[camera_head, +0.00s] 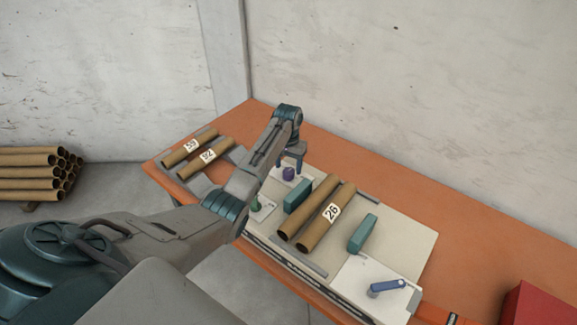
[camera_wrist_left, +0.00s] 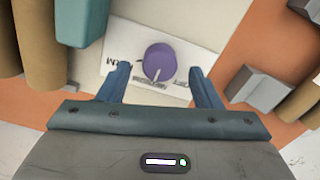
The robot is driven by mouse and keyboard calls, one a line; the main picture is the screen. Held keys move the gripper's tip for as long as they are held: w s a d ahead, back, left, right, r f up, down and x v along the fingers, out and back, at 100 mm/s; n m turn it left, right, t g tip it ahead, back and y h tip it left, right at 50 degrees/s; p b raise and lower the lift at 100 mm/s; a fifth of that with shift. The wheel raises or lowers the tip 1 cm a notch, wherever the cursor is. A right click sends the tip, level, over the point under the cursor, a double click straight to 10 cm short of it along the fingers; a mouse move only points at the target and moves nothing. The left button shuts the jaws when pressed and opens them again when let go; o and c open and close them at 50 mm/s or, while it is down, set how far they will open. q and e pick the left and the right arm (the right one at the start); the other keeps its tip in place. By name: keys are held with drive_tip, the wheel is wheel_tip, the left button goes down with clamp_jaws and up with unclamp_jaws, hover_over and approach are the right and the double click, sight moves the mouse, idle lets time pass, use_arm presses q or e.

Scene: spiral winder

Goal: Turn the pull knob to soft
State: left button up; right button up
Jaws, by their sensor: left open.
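The purple round knob (camera_head: 289,173) sits on a white label plate at the far left part of the cream panel. In the left wrist view the knob (camera_wrist_left: 159,62) shows a pale pointer line running toward the picture's bottom. Printing around it is upside down and too small to read surely. My left gripper (camera_head: 291,161) is above the knob, pointing down. In the wrist view its open blue fingers (camera_wrist_left: 157,72) stand to either side of the knob, with gaps visible in the picture. Whether they reach down to its height I cannot tell. My right gripper is not in view.
A green knob (camera_head: 256,205) is nearer me. A blue lever (camera_head: 387,286) is at front right. Two labelled tubes (camera_head: 190,148) lie at left on the orange table (camera_head: 480,205).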

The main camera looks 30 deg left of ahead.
use_arm(q)
drive_tip(key=shift+w+f, duration=0.1)
drive_tip(key=shift+f, duration=1.05)
drive_tip(key=c, duration=1)
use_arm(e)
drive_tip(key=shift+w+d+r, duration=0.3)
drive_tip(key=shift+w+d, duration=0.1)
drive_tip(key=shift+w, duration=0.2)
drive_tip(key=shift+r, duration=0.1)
